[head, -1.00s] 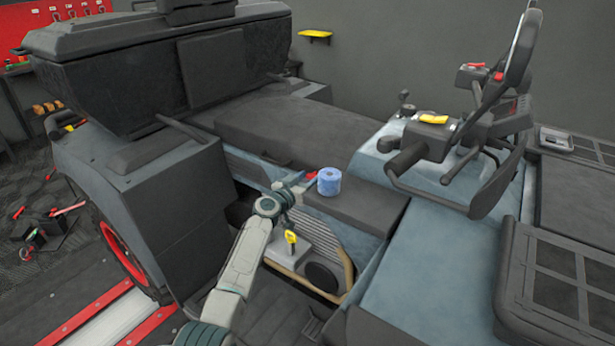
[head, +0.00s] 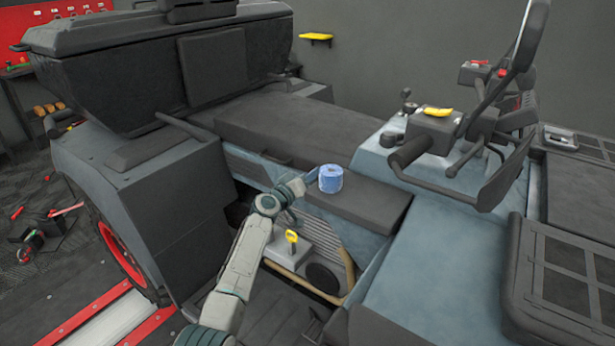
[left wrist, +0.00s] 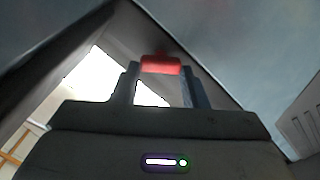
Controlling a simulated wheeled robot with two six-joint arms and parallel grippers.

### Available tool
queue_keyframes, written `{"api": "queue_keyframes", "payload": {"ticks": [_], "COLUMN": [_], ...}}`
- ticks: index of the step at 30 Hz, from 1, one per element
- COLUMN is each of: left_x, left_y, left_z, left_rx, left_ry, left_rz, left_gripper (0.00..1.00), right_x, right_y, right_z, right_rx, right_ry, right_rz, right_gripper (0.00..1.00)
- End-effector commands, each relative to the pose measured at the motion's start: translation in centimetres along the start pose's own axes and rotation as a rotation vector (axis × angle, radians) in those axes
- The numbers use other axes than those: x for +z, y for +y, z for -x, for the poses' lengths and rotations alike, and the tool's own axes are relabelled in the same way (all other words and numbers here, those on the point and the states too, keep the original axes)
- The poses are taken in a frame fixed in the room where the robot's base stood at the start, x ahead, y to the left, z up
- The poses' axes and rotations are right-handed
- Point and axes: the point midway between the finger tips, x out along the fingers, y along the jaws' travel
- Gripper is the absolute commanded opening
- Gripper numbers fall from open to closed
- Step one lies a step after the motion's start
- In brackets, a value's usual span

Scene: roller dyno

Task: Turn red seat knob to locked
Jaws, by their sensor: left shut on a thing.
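The red seat knob (left wrist: 160,65) shows in the left wrist view as a short red bar between the two fingers. My left gripper (left wrist: 161,75) is shut on it, one finger at each end. In the head view my left gripper (head: 308,180) is beside the dark seat edge, just left of a blue roll. The gripper hides the knob there, and I cannot tell its locked mark or exact angle. My right gripper is in neither view.
The blue roll (head: 331,179) stands on the dark seat cushion (head: 362,207), close to my left gripper. The steering wheel and console (head: 432,130) stand to the right.

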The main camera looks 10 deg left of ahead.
Motion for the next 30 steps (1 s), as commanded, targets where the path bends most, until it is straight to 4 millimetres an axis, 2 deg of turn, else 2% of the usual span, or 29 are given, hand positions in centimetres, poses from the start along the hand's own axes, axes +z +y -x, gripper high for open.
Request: {"api": "queue_keyframes", "payload": {"ticks": [8,11,12,14,15,25,30], "left_x": [0.2,0.3,0.3,0.3,0.2,0.1,0.1], "left_y": [0.1,0.1,0.1,0.1,0.1,0.0,0.0], "left_z": [0.0,0.0,0.0,0.0,0.0,0.3,2.3], "left_rx": [0.001,0.002,0.002,0.002,0.001,0.0,-0.001], "left_ry": [-0.005,-0.005,-0.005,-0.005,-0.004,-0.003,-0.003], "left_rz": [0.026,0.026,0.026,0.025,0.025,0.023,0.02], "left_gripper": [0.0,0.0,0.48,0.59,0.62,0.62,0.62], "right_x": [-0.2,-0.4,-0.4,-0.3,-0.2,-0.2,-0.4], "right_y": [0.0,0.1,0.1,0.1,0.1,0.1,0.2], "right_z": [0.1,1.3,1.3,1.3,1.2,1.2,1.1], "right_rx": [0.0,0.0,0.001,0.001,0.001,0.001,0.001], "right_ry": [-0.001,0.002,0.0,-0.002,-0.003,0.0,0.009], "right_rz": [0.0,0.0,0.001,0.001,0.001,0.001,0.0], "right_gripper": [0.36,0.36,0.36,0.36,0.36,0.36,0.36]}}
